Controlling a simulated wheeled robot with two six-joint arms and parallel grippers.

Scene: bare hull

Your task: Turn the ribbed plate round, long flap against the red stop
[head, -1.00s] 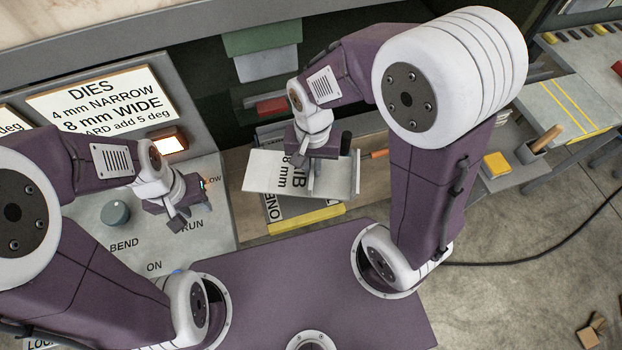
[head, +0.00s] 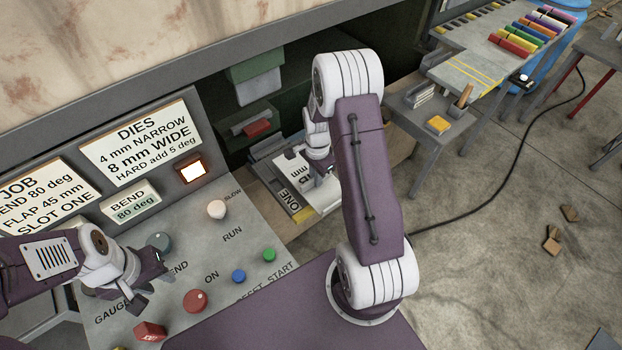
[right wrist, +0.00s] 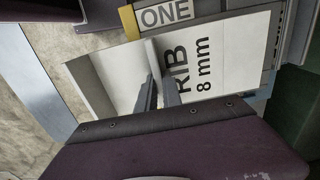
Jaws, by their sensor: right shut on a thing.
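The ribbed plate (head: 324,198) is pale, with black lettering, and lies low over the bench by the yellow-edged ONE label. In the right wrist view the plate (right wrist: 233,62) reads RIB 8 mm, with an upright flap at its left. My right gripper (head: 323,172) is shut on it; its dark fingers (right wrist: 158,78) show in the right wrist view. The red stop (head: 257,128) is at the back of the bench, apart from the plate. My left gripper (head: 146,294) hangs over the control panel, empty, with its fingers apart.
The control panel (head: 228,262) with knobs and coloured buttons fills the left front. A side table (head: 425,150) with a yellow block (head: 438,125) stands to the right. A black cable (head: 470,222) crosses the floor. The green machine part (head: 255,68) overhangs behind the red stop.

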